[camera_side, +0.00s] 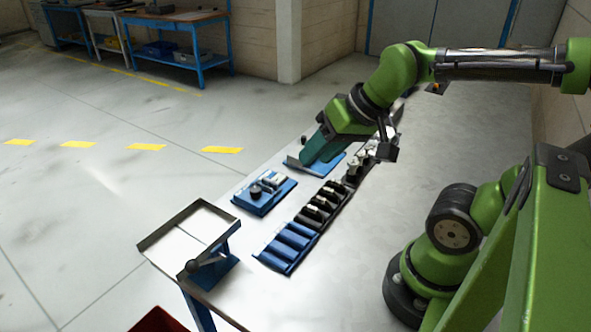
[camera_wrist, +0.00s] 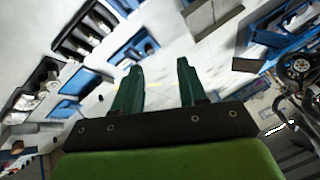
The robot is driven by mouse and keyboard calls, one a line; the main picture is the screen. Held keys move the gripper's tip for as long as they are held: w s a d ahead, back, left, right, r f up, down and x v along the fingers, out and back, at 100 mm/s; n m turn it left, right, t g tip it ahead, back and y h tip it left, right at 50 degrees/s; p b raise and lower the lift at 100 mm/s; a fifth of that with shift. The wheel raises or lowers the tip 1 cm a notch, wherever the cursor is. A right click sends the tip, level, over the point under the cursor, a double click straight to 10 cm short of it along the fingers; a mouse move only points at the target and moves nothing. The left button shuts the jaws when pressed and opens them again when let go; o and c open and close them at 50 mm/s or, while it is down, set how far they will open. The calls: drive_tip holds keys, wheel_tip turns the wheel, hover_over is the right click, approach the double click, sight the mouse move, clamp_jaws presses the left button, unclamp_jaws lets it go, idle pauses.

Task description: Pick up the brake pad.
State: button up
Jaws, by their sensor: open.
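My gripper (camera_side: 309,158) hangs over the far part of the table, above a blue tray (camera_side: 327,170). Its two teal fingers also show in the wrist view (camera_wrist: 159,66), spread apart with nothing between them. No piece stands out clearly as the brake pad. Small dark and pale parts sit in the black and blue rack (camera_side: 318,207) along the table, and a dark round part and pale pieces sit on a blue fixture (camera_side: 255,208). They are too small to tell which is a brake pad.
A grey tray (camera_side: 148,243) on a blue stand is at the table's near left corner. Blue empty slots (camera_side: 285,246) form the near end of the rack row. The table (camera_side: 410,170) right of the rack is bare. Workbenches (camera_side: 177,17) stand far off.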

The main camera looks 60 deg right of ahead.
drive_tip(key=w+d+f+g+h, duration=0.1)
drive_tip(key=w+d+f+g, duration=0.2)
drive_tip(key=d, duration=0.7)
drive_tip(key=n+g, duration=0.4)
drive_tip(key=n, duration=0.1)
hover_over(336, 181)
drive_tip(key=shift+h, duration=0.3)
wheel_tip(336, 181, down, 17)
drive_tip(key=shift+f, duration=0.15)
clamp_jaws()
